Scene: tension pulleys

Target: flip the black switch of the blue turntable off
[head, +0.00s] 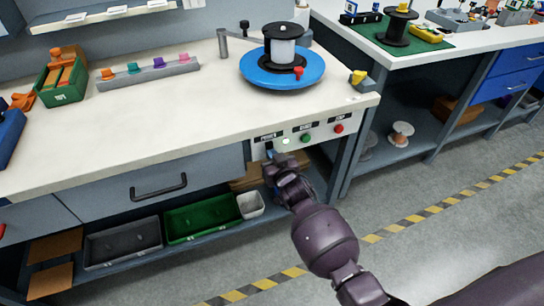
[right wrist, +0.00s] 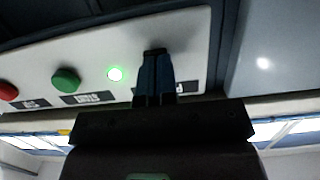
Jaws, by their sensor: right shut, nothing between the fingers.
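The blue turntable (head: 255,75) sits on the bench top with a black spool of white material on it. Its control panel (head: 318,133) is on the bench's front edge, with labels, a lit green-white lamp (head: 286,142), a green button (head: 306,138) and a red button (head: 339,128). My right gripper (head: 276,157) is at the panel's left end, below the power label. In the right wrist view its fingers (right wrist: 154,78) are shut together, with their tips at the panel beside the lit lamp (right wrist: 115,73). The black switch is hidden or cannot be told apart from the dark fingertips. My left gripper is out of view.
A drawer with a black handle (head: 158,188) is left of the panel. Bins, including a green one (head: 203,218), stand on the shelf below. A rack of coloured clips (head: 148,74) lies on the bench. The floor in front is open.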

